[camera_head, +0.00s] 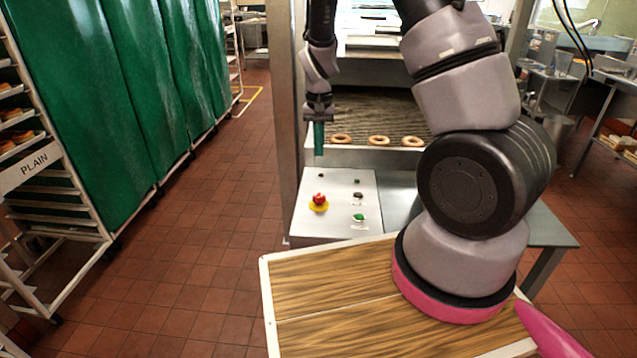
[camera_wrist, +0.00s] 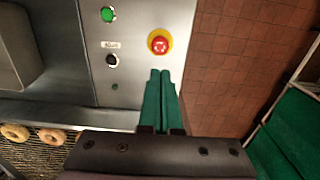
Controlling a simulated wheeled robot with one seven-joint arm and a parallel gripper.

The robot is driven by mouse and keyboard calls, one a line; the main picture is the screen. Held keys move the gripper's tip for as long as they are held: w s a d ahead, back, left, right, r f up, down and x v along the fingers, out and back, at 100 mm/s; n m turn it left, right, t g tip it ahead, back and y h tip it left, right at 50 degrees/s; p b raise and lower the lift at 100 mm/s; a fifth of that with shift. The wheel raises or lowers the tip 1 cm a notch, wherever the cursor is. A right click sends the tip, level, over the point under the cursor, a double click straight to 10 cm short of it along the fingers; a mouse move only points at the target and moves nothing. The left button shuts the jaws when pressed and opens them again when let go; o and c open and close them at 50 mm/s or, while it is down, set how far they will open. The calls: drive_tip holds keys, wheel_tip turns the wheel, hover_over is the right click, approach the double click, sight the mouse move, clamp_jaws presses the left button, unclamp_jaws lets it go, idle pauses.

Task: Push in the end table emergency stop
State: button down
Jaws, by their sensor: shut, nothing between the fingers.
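The emergency stop is a red mushroom button (camera_head: 319,199) on a yellow disc, on the left part of a grey metal control panel (camera_head: 340,225). In the wrist view the red button (camera_wrist: 159,44) lies just beyond my fingertips. My gripper (camera_head: 319,150) has green fingers that are shut with nothing between them. In the head view it hangs above the panel's far edge, behind the button and apart from it. In the wrist view the fingertips (camera_wrist: 160,74) point toward the button, with a small gap in the picture.
Doughnuts (camera_head: 378,140) lie on the conveyor behind the panel. A wood-patterned surface (camera_head: 330,310) is in front. Green-covered racks (camera_head: 130,100) stand left, with open tiled floor between.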

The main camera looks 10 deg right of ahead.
sight(319, 196)
wheel_tip(319, 196, down, 14)
idle(0.5)
drive_tip(key=shift+s+f, duration=0.15)
drive_tip(key=shift+f, duration=0.35)
drive_tip(key=shift+s+f, duration=0.15)
drive_tip(key=shift+f, duration=0.35)
drive_tip(key=shift+w+r, duration=0.1)
drive_tip(key=shift+r, duration=0.05)
wheel_tip(319, 196, up, 15)
drive_tip(key=shift+w, duration=0.2)
idle(0.3)
